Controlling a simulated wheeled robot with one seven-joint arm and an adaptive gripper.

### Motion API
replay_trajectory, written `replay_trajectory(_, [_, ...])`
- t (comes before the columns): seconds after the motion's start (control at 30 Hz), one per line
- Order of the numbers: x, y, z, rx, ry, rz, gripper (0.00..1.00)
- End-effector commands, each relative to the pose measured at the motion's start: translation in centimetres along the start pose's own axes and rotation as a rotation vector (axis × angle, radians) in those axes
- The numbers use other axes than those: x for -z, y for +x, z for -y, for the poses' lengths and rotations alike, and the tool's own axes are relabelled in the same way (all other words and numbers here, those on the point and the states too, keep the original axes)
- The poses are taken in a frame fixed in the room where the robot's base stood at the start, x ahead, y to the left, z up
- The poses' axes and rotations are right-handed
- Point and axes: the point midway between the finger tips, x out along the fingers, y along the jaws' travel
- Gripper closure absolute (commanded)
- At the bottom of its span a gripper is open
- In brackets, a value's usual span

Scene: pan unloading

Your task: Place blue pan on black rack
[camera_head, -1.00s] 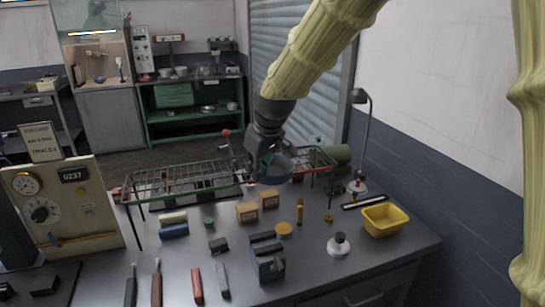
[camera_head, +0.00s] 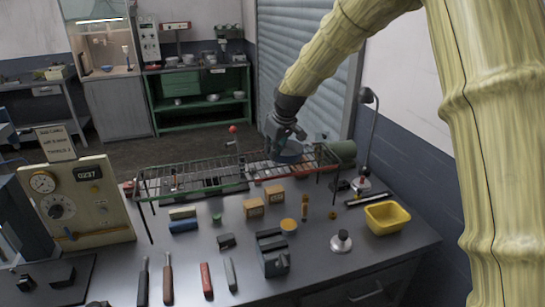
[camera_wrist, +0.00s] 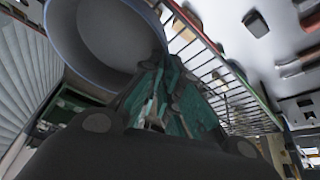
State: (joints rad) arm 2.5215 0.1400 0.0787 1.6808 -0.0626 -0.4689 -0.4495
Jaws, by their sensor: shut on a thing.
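My gripper (camera_head: 283,147) is shut on the blue pan (camera_head: 290,156), a round grey-blue pan, at the right part of the wire racks. In the wrist view the gripper (camera_wrist: 158,100) grips the pan (camera_wrist: 105,38) at its edge, with the bowl tilted in that picture. Wire racks (camera_head: 190,168) stand in a row at the back of the workbench, with green rails at left, dark wires between and a red rail at right. I cannot tell which section is the black rack, or whether the pan touches it. The wires also show beside the pan in the wrist view (camera_wrist: 222,82).
The workbench (camera_head: 330,275) holds small boxes (camera_head: 254,207), hand tools (camera_head: 167,280), a dark vise-like block (camera_head: 272,255) and a yellow bin (camera_head: 384,216). A lamp (camera_head: 369,150) and a green cylinder (camera_head: 343,151) stand close right of the racks. A gauge panel (camera_head: 80,205) is at left.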

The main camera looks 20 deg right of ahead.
Motion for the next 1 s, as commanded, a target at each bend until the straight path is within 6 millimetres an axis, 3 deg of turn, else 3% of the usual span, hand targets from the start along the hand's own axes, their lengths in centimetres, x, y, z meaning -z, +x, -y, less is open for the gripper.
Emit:
replay_trajectory(0.3, [-1.1,2.6,0.2,0.001,0.002,0.001,1.00])
replay_trajectory(0.53, [-1.3,3.1,0.2,0.000,0.001,0.000,1.00])
replay_trajectory(0.67, [-1.4,3.2,0.3,0.000,0.001,0.001,0.75])
replay_trajectory(1.0, [-1.4,3.1,0.2,0.000,0.001,0.000,0.73])
